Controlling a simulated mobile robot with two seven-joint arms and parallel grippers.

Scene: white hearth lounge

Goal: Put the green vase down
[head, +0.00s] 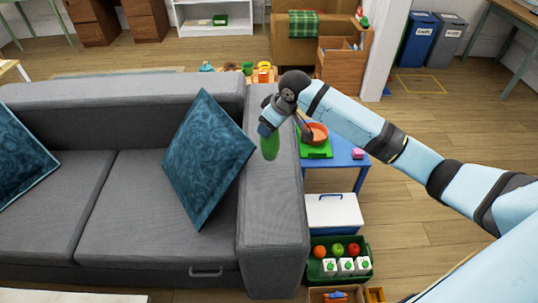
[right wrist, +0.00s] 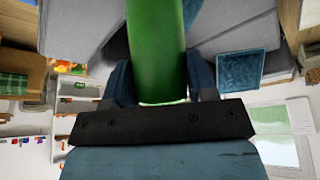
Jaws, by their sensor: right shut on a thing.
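The green vase (head: 270,147) is in my right gripper (head: 269,126), in front of the sofa's right armrest (head: 273,205) in the head view. The gripper is shut on it, and the vase hangs below the fingers. The right wrist view shows the green vase (right wrist: 156,45) between the two dark fingers. I cannot tell how far it is above the armrest, and no contact is clear. My left gripper is not in view.
A white box (head: 334,212) and a green crate (head: 313,270) of fruit and cartons stand nearer. A teal cushion (head: 209,158) leans on the sofa.

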